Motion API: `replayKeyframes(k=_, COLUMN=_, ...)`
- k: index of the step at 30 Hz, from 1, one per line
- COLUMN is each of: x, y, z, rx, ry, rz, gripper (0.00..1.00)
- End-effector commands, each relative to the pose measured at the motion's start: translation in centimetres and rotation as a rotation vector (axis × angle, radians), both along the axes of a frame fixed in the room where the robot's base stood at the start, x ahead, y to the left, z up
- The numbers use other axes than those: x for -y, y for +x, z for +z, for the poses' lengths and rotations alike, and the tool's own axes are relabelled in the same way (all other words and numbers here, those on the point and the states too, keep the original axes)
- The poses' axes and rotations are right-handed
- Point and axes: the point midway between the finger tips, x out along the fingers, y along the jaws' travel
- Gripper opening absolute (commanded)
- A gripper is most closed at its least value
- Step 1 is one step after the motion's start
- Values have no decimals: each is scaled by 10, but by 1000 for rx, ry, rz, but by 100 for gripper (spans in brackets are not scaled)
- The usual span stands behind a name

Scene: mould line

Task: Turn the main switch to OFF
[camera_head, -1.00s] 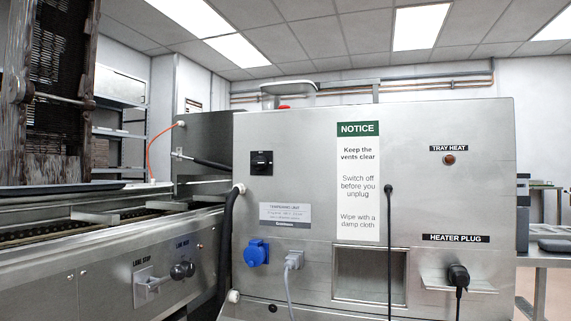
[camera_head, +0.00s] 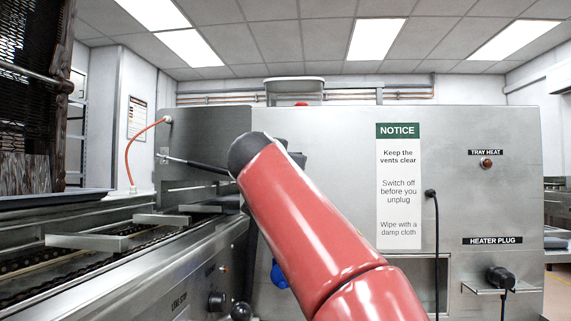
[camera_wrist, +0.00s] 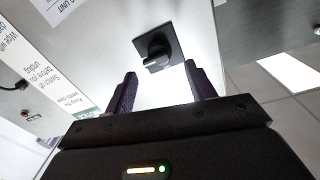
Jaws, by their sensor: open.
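The main switch (camera_wrist: 157,50) is a black square plate with a black rotary knob, mounted on the steel cabinet panel. It shows in the wrist view just beyond my fingertips; in the head view my red arm hides it. My gripper (camera_wrist: 160,74) is open and empty, with one dark finger on each side below the knob. The fingers look apart from the knob, though the exact gap is hard to tell. The switch's position marks are too small to read. In the head view, only a dark bit of my wrist shows behind the arm.
The steel cabinet (camera_head: 340,130) carries a NOTICE sign (camera_head: 398,185), a black cable, a tray heat lamp (camera_head: 486,164) and a black heater plug (camera_head: 500,278). A blue socket (camera_head: 279,275) is partly behind my arm. A conveyor (camera_head: 90,255) runs along the left.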

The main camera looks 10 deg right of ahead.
Motion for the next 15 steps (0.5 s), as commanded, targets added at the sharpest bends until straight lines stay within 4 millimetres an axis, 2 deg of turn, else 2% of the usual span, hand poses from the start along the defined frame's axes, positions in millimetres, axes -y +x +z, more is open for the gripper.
replayKeyframes(k=1, x=4, y=10, z=3, rx=-3, ry=-1, rz=-3, gripper=55)
replayKeyframes(k=6, x=13, y=34, z=2, rx=-4, ry=-1, rz=-1, gripper=55)
replayKeyframes(k=10, x=18, y=45, z=1, rx=-3, ry=-1, rz=0, gripper=55)
replayKeyframes(k=15, x=19, y=49, z=0, rx=-1, ry=-2, rz=1, gripper=55)
